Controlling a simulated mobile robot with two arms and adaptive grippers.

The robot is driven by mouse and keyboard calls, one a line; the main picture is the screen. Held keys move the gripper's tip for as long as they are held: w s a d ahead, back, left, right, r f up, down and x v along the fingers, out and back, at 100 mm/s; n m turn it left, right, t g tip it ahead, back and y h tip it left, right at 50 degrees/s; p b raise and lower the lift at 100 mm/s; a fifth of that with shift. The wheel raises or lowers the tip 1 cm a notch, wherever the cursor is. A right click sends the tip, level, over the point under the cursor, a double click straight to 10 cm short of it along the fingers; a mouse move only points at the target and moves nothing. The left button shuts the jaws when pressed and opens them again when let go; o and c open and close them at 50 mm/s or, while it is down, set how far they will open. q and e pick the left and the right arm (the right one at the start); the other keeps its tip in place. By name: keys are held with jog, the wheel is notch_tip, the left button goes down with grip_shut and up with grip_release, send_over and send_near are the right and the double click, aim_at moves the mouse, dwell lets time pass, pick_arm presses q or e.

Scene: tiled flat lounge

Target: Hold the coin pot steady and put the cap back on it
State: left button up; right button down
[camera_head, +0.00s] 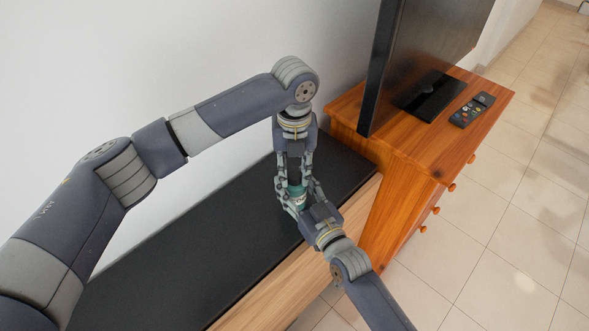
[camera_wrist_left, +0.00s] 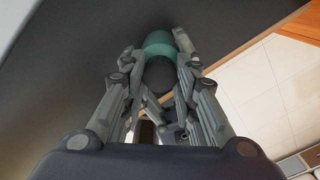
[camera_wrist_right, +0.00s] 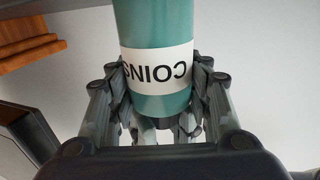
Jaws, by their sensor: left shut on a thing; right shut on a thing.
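The coin pot (camera_head: 298,191) is a teal cylinder with a white band reading COINS. It stands over the black bench top, and it also shows in the left wrist view (camera_wrist_left: 159,41) and, upside down, in the right wrist view (camera_wrist_right: 157,60). My right gripper (camera_head: 302,203) is shut on its side. The cap (camera_wrist_left: 160,74) is dark and round, between the fingers of my left gripper (camera_head: 294,183), which is shut on it from above. The cap is in line with the pot's top. I cannot tell whether they touch. The right wrist view hides the cap.
The black bench top (camera_head: 190,235) is clear around the grippers. A wooden cabinet (camera_head: 400,160) stands right of it, bearing a screen (camera_head: 425,45) and a remote control (camera_head: 472,109). The white wall rises behind the bench.

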pick_arm(q)
jog(key=shift+w+m, duration=0.1)
jog(key=shift+m, duration=1.3)
jog(key=o, duration=0.7)
jog(key=shift+r, duration=2.25)
jog(key=shift+n, duration=0.3)
jog(key=shift+c, duration=0.5)
